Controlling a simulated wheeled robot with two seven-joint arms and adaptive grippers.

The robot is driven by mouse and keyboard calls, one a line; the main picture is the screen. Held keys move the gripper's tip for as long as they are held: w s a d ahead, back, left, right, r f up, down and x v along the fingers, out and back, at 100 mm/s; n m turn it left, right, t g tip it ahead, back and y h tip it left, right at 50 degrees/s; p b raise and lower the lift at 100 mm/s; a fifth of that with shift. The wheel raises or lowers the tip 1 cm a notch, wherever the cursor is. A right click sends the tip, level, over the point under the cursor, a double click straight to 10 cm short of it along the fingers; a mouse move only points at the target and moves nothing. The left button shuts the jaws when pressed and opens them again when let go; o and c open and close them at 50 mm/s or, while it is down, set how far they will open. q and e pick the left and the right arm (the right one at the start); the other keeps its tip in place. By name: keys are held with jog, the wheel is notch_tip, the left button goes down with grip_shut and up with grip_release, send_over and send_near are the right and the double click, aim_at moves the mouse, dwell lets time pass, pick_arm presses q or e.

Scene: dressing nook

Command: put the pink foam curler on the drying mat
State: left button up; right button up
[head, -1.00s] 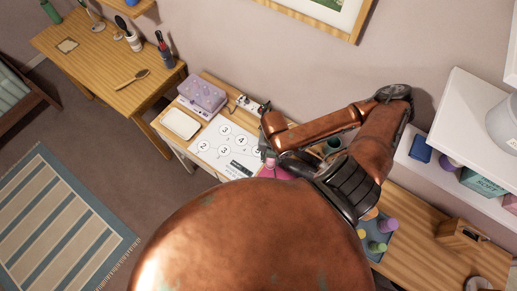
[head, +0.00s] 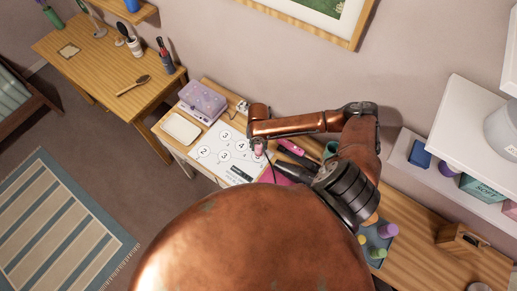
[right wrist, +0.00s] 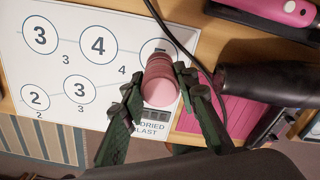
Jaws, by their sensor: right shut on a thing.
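The pink foam curler (right wrist: 160,82) is between the fingers of my right gripper (right wrist: 158,92), which is shut on it. In the head view, the right gripper (head: 258,146) is over the right edge of a white numbered sheet (head: 222,152). In the right wrist view, the curler covers part of the last circle on this sheet (right wrist: 75,65); I cannot tell if it touches. A pink ridged mat (right wrist: 228,118) lies beside the sheet, partly hidden by a dark tool. Which surface is the drying mat is not clear. My left gripper is out of view.
A black cable (right wrist: 182,45) runs close by the curler. A pink-and-black styling tool (right wrist: 285,10) and a dark barrel (right wrist: 265,85) lie to the right. A lilac case (head: 203,101) and white tray (head: 181,128) are left. A blue-grey tray (head: 367,237) holds coloured curlers.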

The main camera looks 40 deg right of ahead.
aim_at(258, 150)
jog(key=shift+f, duration=1.6)
jog(key=shift+f, duration=0.1)
jog(key=o, duration=1)
jog(key=shift+o, duration=0.2)
notch_tip(258, 150, up, 12)
jog(key=shift+r+b, duration=0.15)
jog(key=shift+b, duration=0.3)
